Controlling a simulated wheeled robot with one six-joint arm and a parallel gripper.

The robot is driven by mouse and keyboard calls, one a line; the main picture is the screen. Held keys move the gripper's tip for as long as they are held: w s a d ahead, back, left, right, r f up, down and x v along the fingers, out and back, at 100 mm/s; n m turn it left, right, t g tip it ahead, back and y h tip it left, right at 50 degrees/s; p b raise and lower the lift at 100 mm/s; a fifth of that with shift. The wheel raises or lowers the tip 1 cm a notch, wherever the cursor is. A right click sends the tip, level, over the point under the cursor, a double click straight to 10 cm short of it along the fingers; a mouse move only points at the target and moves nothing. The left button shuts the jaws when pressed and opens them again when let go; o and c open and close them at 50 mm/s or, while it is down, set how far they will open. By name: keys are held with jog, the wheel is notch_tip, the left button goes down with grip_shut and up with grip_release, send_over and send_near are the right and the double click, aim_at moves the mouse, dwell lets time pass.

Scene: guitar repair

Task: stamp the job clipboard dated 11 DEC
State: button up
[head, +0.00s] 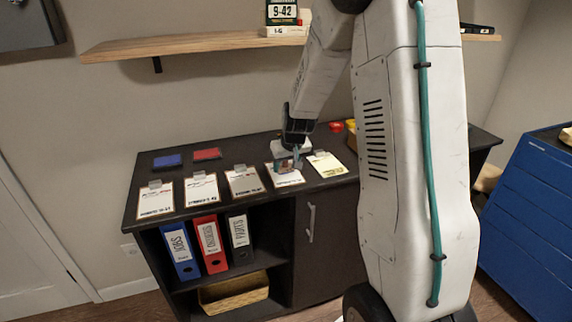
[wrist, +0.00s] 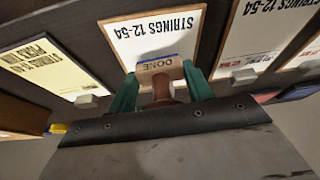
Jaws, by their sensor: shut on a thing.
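My gripper (head: 290,160) is shut on a stamp, over the fourth clipboard (head: 288,180) from the left. Other clipboards lie in the row: far left (head: 155,203), second (head: 201,192), third (head: 244,184) and far right (head: 327,165), which has a yellowish sheet. I cannot read a date on any. Whether the stamp touches the paper cannot be told.
A blue pad (head: 167,161) and a red pad (head: 207,154) lie at the back left of the black cabinet top (head: 240,152). Binders (head: 209,244) stand on the shelf below. A wooden wall shelf (head: 180,46) hangs above. A red item (head: 336,127) sits behind the right clipboard.

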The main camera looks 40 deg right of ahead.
jog(key=shift+f, duration=0.6)
dwell(1.5)
jog(key=shift+r, duration=3.55)
